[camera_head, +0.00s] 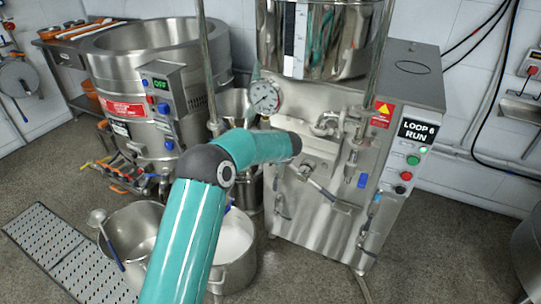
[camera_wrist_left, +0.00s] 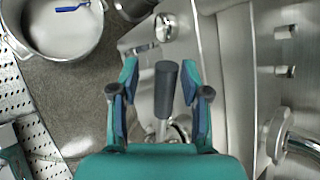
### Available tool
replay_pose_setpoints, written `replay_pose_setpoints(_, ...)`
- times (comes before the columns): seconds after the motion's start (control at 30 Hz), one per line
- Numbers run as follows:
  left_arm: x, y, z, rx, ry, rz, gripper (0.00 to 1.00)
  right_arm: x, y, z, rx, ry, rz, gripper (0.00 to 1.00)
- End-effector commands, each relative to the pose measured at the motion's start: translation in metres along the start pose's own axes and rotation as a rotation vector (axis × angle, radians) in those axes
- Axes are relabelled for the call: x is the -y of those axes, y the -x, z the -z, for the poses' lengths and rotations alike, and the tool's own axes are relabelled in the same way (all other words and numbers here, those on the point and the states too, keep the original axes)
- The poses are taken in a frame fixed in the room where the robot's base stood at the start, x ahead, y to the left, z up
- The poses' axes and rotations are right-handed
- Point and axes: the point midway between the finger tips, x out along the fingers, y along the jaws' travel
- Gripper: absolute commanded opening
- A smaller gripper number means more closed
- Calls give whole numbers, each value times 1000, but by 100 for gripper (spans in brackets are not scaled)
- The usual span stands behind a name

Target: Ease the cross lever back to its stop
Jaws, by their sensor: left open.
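In the left wrist view a lever with a dark grey cylindrical grip (camera_wrist_left: 165,88) on a thin metal rod lies between the fingers of my left gripper (camera_wrist_left: 160,77). The gripper is open, with one teal-and-blue finger on each side of the grip and gaps visible on both sides. Whether the grip is level with the pads in depth I cannot tell. In the head view my teal left arm reaches the front of the steel mill cabinet (camera_head: 310,215); its gripper is hidden there. A silver lever bar (camera_head: 322,190) slants down right from the cabinet front. My right gripper is not in view.
A round gauge (camera_head: 264,97) and pipework are close above my arm's end. A steel pot (camera_head: 236,250) and a vessel (camera_head: 150,70) stand left. A perforated floor grate (camera_head: 50,245) lies lower left.

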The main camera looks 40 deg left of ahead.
Motion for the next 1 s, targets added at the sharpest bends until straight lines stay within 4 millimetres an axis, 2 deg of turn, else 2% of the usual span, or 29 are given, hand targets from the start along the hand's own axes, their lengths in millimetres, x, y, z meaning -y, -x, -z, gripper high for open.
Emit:
replay_pose_setpoints(0.17,2,18,0,0,-1,4,46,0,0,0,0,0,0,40)
replay_pose_setpoints(0.6,-1,101,2,-1,-2,1,46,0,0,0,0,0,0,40)
replay_pose_setpoints(0.8,-2,117,2,-1,-2,-2,46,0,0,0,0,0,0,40)
replay_pose_setpoints(1.0,-2,118,2,-1,-1,-3,46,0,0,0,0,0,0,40)
